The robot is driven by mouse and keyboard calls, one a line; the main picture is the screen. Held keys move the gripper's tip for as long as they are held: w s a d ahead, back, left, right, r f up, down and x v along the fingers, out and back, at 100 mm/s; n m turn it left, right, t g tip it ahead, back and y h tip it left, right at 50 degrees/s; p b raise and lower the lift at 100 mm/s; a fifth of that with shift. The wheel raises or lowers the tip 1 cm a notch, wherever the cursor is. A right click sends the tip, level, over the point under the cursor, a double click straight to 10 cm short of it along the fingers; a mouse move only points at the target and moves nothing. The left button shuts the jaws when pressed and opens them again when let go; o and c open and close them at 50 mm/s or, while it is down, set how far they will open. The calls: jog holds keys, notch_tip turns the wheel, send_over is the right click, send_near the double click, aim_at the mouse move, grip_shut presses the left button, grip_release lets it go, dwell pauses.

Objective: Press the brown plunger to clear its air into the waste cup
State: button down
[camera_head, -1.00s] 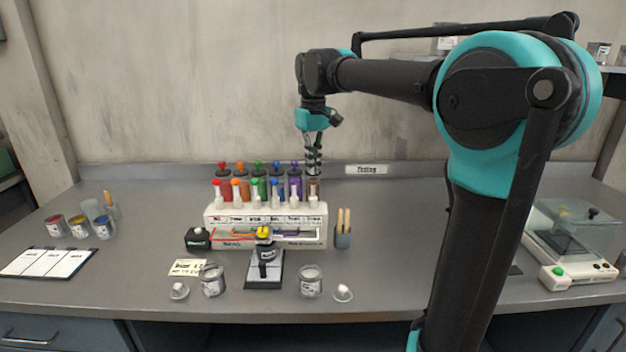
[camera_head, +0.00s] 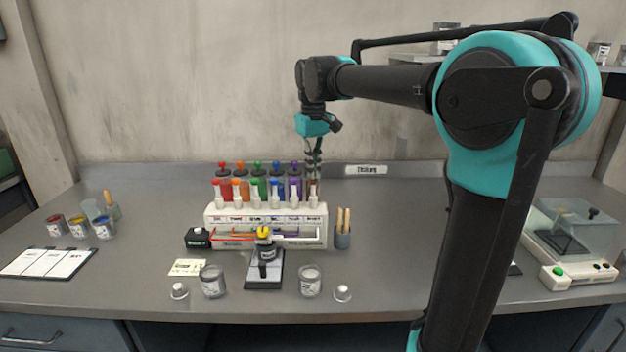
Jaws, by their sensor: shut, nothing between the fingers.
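A dispenser rack (camera_head: 220,213) in the middle of the bench holds a row of coloured syringes with plungers on top. The brown syringe (camera_head: 312,187) is at the right end of the row. Its plunger top is hidden by my fingers. My gripper (camera_head: 314,174) is shut and empty, pointing down right over the brown syringe; I cannot tell whether the fingertips touch the plunger. I cannot tell which vessel is the waste cup.
Clear jars (camera_head: 212,282) and (camera_head: 310,281) and small white caps stand at the front. Paint pots and a clipboard (camera_head: 48,262) lie far left; a balance (camera_head: 570,240) stands far right.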

jog(key=shift+f, duration=1.2)
jog(key=shift+r, duration=1.9)
jog(key=shift+r, duration=2.5)
